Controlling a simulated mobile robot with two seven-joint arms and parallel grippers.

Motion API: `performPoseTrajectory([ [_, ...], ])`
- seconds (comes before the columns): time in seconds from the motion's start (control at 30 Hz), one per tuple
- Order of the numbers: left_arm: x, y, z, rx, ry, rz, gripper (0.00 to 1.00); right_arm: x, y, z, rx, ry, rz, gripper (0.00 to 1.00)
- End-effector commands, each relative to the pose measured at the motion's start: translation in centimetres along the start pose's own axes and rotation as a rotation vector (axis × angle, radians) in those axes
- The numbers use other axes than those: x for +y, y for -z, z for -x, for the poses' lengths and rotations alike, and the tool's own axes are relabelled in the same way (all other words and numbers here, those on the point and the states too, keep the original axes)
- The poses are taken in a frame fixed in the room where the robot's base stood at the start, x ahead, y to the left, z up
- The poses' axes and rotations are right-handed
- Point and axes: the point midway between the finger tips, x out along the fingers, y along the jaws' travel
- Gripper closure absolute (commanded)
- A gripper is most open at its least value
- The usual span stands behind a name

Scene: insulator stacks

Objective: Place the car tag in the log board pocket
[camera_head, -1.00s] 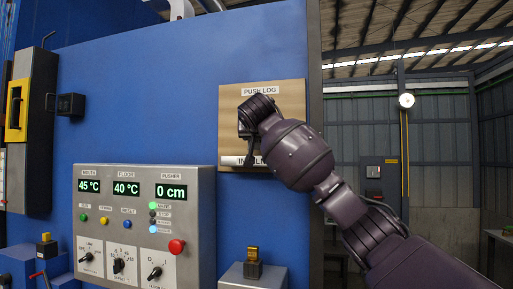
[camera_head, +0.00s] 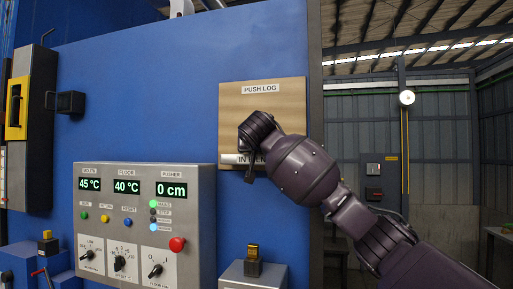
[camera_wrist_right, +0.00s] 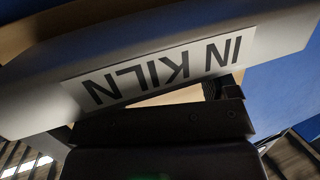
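The log board (camera_head: 275,115) is a tan panel headed "PUSH LOG" on the blue wall. Its pocket is a pale strip labelled "IN KILN" (camera_head: 232,159) along the board's lower edge, partly hidden by my right wrist. In the right wrist view the pocket (camera_wrist_right: 285,42) shows close up, with its lettering upside down. My right gripper (camera_head: 249,176) is in front of the pocket; its dark body (camera_wrist_right: 160,128) lies right beside the label in the wrist view. Its fingertips are not clear, so I cannot tell whether it is open. I cannot make out the car tag. My left gripper is out of view.
A grey control panel (camera_head: 200,240) with displays, knobs and a red button (camera_head: 177,244) projects from the wall at the lower left. A grey box (camera_head: 240,277) with a yellow-and-black piece (camera_head: 253,254) stands below the board. Open hall lies to the right.

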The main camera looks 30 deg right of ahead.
Motion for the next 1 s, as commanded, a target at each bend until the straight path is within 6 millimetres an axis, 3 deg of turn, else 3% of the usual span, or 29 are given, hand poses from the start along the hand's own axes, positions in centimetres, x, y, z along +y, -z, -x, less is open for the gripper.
performPoseTrajectory([
  [0.37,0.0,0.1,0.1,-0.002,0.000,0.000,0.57,0.0,0.4,0.2,0.002,0.000,0.000,0.20],
  [1.0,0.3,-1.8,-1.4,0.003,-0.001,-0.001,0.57,-0.1,0.2,10.7,0.002,0.002,0.000,0.20],
])
